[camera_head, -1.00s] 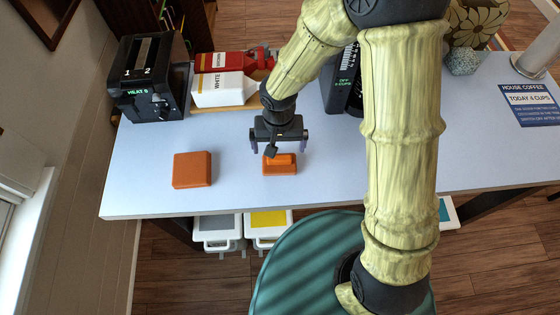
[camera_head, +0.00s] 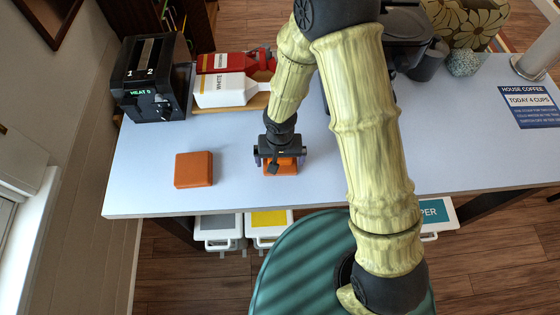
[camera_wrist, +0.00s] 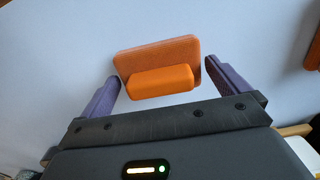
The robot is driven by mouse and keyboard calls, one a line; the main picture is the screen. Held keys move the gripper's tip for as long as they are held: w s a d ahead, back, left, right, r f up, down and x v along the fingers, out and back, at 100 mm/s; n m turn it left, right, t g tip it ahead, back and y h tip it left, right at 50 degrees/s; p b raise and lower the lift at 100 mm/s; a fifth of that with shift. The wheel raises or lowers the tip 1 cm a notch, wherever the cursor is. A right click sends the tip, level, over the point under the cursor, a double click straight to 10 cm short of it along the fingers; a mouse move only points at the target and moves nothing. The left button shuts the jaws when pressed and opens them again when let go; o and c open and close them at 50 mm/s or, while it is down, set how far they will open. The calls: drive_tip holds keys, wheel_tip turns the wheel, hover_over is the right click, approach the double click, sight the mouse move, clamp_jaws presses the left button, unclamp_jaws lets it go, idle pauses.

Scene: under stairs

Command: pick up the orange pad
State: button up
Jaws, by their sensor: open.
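The orange pad (camera_head: 284,170) lies on the pale table below my gripper, which partly hides it in the head view. In the wrist view, the orange pad (camera_wrist: 185,50) is a flat rounded rectangle with a brighter orange block-shaped grip (camera_wrist: 160,81) along it. My gripper (camera_head: 279,163) is directly over the pad, pointing down. In the wrist view, the purple fingers of my gripper (camera_wrist: 163,80) stand apart, one on each side of the pad's grip. I see a gap between each finger and the grip.
A plain orange-brown block (camera_head: 194,169) lies on the table to the left and shows at the wrist view's right edge (camera_wrist: 314,52). The table's front strip (camera_head: 235,200) is clear.

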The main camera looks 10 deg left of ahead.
drive_tip(key=shift+f, duration=0.4)
drive_tip(key=shift+w+d+f, duration=0.1)
drive_tip(key=shift+s+a, duration=0.2)
drive_tip(key=shift+s, duration=0.05)
drive_tip(key=shift+d, duration=0.1)
drive_tip(key=c, duration=0.7)
